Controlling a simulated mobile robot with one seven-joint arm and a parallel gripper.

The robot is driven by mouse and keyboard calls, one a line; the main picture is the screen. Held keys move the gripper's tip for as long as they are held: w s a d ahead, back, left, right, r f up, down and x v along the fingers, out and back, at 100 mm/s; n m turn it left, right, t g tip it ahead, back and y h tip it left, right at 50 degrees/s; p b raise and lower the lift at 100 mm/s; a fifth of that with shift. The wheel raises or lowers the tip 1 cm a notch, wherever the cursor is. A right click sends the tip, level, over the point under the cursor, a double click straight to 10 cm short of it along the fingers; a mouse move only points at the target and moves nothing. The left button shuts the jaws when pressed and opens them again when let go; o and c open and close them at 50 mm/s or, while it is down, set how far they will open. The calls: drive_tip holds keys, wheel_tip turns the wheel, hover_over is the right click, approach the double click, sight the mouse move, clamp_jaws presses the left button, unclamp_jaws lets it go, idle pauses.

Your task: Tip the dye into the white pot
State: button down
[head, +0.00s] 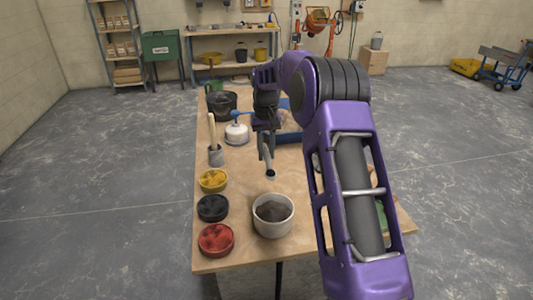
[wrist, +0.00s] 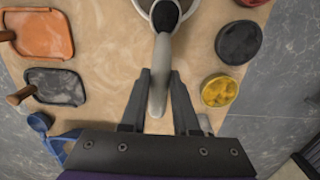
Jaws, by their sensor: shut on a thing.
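My gripper (wrist: 163,80) is shut on the pale handle of a small scoop (wrist: 158,85). The scoop's bowl (wrist: 165,16) holds black dye and looks roughly level. The head view shows my gripper (head: 265,145) pointing down, with the scoop (head: 268,157) below it. The white pot (head: 290,228) stands near the table's front edge with dark grey-brown stuff in it. The scoop's bowl shows just behind the pot's far rim in the head view. In the wrist view it overlaps the pot's rim (wrist: 143,6).
Yellow (head: 213,181), black (head: 212,208) and red (head: 215,240) dye tubs line the table's left edge, left of the pot. Behind them are a grey holder (head: 216,156) with a handle in it, a white canister (head: 236,134) and a black bucket (head: 221,105). Trowels (wrist: 40,35) lie opposite.

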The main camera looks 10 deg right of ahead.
sight(268, 156)
drive_tip(key=shift+s+r+t, duration=0.25)
drive_tip(key=shift+s+t, duration=1)
drive_tip(key=shift+t, duration=0.05)
drive_tip(key=shift+s+t+b, duration=0.35)
drive_tip(key=shift+s+t, duration=0.15)
drive_tip(key=shift+t, duration=0.1)
drive_tip(key=shift+s+f+t+b, duration=0.1)
drive_tip(key=shift+f+t+b, duration=0.15)
drive_tip(key=shift+b, duration=0.6)
drive_tip(key=t+b, duration=0.1)
drive_tip(key=b, duration=0.1)
drive_tip(key=s+t+b, duration=0.1)
drive_tip(key=b, duration=0.2)
drive_tip(key=shift+s+r, duration=0.15)
drive_tip(key=shift+s, duration=0.1)
drive_tip(key=s+t+b, duration=0.1)
drive_tip(key=b, duration=0.3)
drive_tip(key=shift+s+t+b, duration=0.35)
drive_tip(key=shift+b, duration=0.05)
drive_tip(key=shift+s+r+t+p, duration=0.3)
drive_tip(key=shift+p, duration=0.05)
drive_tip(key=shift+s+f+t, duration=0.1)
drive_tip(key=shift+s+t, duration=1.9)
drive_tip(key=shift+t, duration=0.3)
